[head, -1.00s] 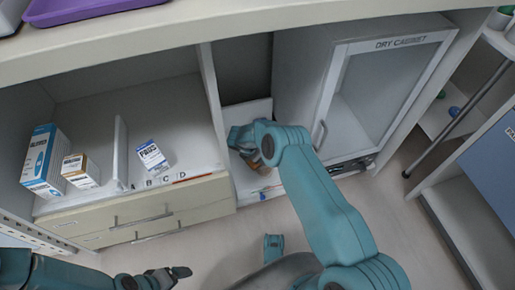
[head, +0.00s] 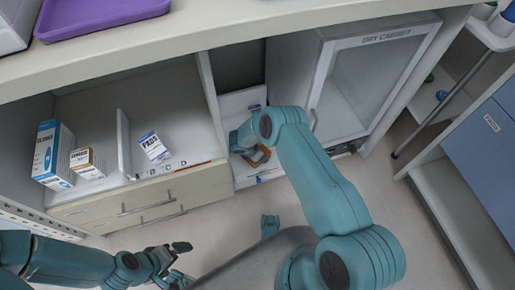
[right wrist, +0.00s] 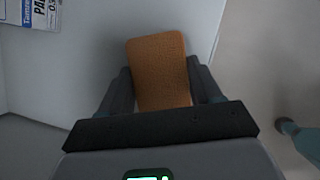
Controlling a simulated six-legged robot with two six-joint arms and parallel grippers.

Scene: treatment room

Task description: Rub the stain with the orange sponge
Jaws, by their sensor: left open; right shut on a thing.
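The orange sponge (right wrist: 160,72) is clamped between the fingers of my right gripper (right wrist: 162,88) in the right wrist view. In the head view the right gripper (head: 252,150) is inside the narrow open bay beside the dry cabinet, and only part of the sponge (head: 260,155) shows past my arm. The sponge is in front of a pale surface in the wrist view; I cannot tell whether it touches it. No stain can be made out. My left gripper (head: 178,258) is open and empty, low in front of the drawers.
The dry cabinet (head: 352,90) stands right of the bay. Left of it, an open shelf holds several boxes, including a blue-and-white box (head: 153,147), above drawers (head: 140,203). A purple tray (head: 98,14) lies on the counter. A cart (head: 450,190) stands at right.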

